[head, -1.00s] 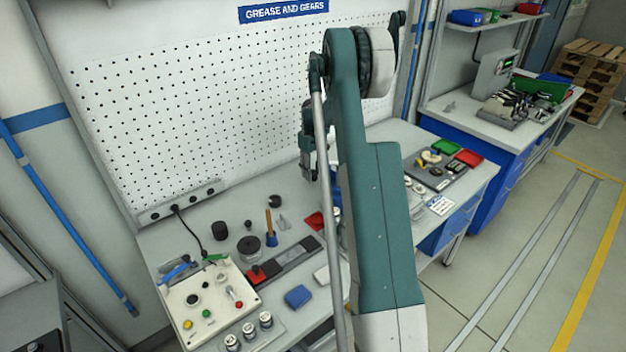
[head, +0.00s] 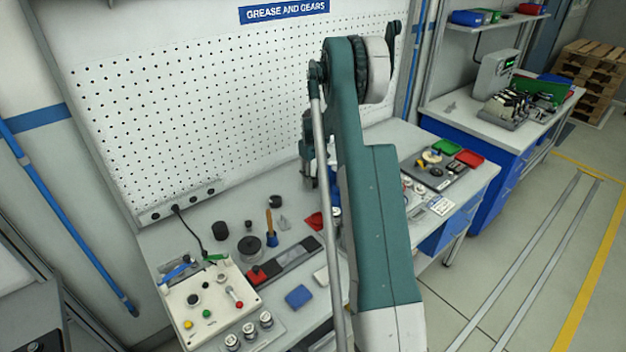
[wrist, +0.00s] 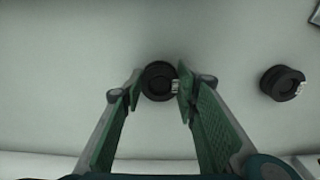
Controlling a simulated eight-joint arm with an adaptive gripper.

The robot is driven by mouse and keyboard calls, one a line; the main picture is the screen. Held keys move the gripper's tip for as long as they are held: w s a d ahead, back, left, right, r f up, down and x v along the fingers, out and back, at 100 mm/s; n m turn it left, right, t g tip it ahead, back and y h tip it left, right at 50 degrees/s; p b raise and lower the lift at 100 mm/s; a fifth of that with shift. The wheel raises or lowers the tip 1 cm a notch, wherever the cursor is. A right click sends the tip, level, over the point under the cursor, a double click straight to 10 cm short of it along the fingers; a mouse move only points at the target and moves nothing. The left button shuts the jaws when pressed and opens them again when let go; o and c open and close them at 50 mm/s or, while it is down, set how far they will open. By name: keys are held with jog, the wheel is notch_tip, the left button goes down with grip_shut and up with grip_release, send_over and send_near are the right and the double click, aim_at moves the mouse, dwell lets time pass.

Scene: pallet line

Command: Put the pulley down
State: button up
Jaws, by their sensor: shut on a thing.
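The pulley (wrist: 159,81) is a small, dark, round grooved part in the wrist view, with a light piece at its right side. My gripper (wrist: 161,88) is shut on it, with one green-padded finger on each side at the tips. Pale grey bench surface lies behind it; I cannot tell whether the pulley touches the bench. In the head view my gripper (head: 308,182) is low over the back of the bench, partly behind my arm, and the pulley cannot be made out there.
A second dark round part (wrist: 282,83) lies to the right in the wrist view. The bench (head: 195,240) carries a control box (head: 212,300), a blue block (head: 299,296) and a dark tray (head: 435,172) with parts. The perforated wall (head: 200,110) stands close behind.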

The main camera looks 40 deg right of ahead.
jog(key=shift+f, duration=0.2)
jog(key=o, duration=0.9)
jog(key=shift+r, duration=0.2)
notch_tip(320, 180, up, 12)
dwell(0.4)
